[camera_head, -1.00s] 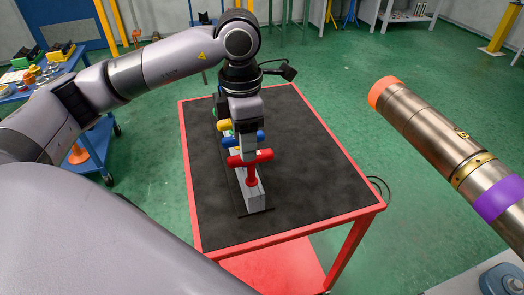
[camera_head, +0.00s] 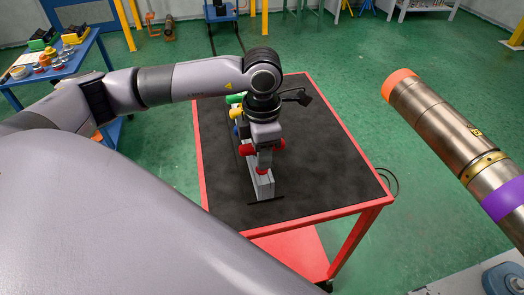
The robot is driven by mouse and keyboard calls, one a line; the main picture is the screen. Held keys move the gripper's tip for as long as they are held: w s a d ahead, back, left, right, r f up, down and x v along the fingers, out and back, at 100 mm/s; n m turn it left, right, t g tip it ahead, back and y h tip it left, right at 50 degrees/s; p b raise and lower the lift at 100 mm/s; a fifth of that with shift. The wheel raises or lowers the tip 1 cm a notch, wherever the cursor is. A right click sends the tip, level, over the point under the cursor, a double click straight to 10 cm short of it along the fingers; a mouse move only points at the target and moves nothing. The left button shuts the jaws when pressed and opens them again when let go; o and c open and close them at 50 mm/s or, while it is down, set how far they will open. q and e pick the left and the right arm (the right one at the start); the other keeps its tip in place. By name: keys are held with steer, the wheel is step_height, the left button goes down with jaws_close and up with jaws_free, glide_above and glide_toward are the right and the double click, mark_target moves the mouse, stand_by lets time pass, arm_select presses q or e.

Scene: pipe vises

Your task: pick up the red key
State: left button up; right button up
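The red key (camera_head: 247,150) is a T-shaped handle at the near end of a grey block (camera_head: 262,187) on the table. My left gripper (camera_head: 265,159) is pointed down over the red key and hides the middle of its crossbar. Both red ends show beside the gripper, and a little red shows below at the block's top. Whether the fingers are open or closed around the key cannot be told. My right gripper is out of view.
Behind the red key on the block stand blue (camera_head: 236,131), yellow (camera_head: 236,113) and green (camera_head: 234,99) handles, partly hidden by my arm. The black table top (camera_head: 325,165) is clear on the right. A large metal pipe (camera_head: 437,120) with an orange end is at right.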

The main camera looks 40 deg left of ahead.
arm_select(q)
jaws_close()
steer(key=shift+r, duration=0.15)
step_height(320, 180, up, 11)
steer(key=shift+w+r+b, duration=0.1)
steer(key=shift+b, duration=0.3)
step_height(320, 180, up, 8)
steer(key=p, duration=0.1)
steer(key=shift+r, duration=0.25)
